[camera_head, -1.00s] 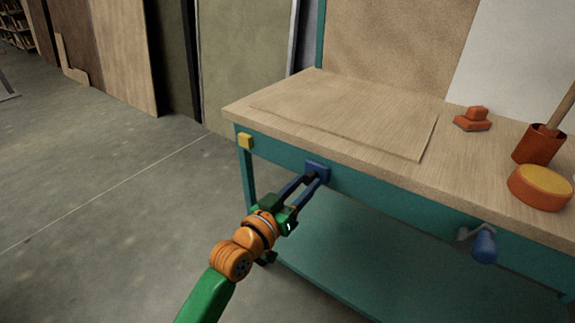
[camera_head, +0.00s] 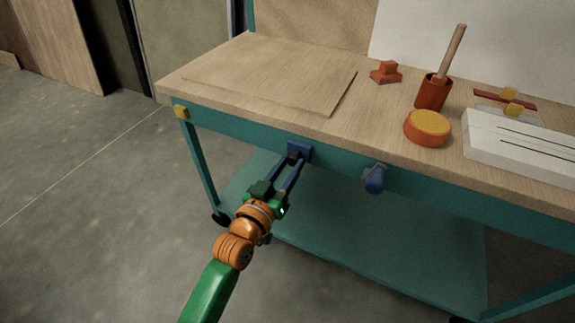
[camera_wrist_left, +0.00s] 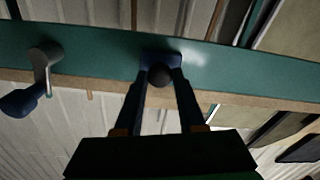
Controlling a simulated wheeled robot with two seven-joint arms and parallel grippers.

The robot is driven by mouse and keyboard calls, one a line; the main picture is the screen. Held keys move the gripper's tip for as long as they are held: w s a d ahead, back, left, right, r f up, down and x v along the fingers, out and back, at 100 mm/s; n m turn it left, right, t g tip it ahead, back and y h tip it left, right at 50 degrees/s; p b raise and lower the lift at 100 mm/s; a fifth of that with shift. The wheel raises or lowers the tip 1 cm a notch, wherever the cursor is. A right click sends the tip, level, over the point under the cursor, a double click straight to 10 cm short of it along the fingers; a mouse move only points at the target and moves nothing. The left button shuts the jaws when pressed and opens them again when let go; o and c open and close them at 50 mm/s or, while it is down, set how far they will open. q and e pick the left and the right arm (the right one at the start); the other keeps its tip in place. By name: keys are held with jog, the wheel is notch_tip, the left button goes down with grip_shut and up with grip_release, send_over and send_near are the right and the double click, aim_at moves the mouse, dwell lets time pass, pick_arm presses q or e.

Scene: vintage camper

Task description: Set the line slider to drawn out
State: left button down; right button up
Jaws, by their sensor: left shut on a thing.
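The slider is a blue square block (camera_head: 304,150) on the teal front rail of the workbench, with a dark round knob (camera_wrist_left: 160,75) at its middle in the left wrist view. It sits between the rail's left corner and the crank. My left gripper (camera_head: 294,162) reaches up from below left. Its two blue fingers are shut on the knob, one on each side, as the left wrist view also shows. No right gripper is in view.
A crank with a blue handle (camera_head: 374,180) sticks out of the rail right of the slider. A yellow block (camera_head: 181,112) marks the rail's left end.

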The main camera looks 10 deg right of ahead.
pick_arm(q)
jog(key=c, duration=0.5)
grip_release()
jog(key=shift+s+a, duration=0.25)
jog(key=p+v, duration=0.1)
jog(key=v, duration=0.5)
jog(key=shift+s, duration=0.15)
jog(key=shift+a, duration=0.1)
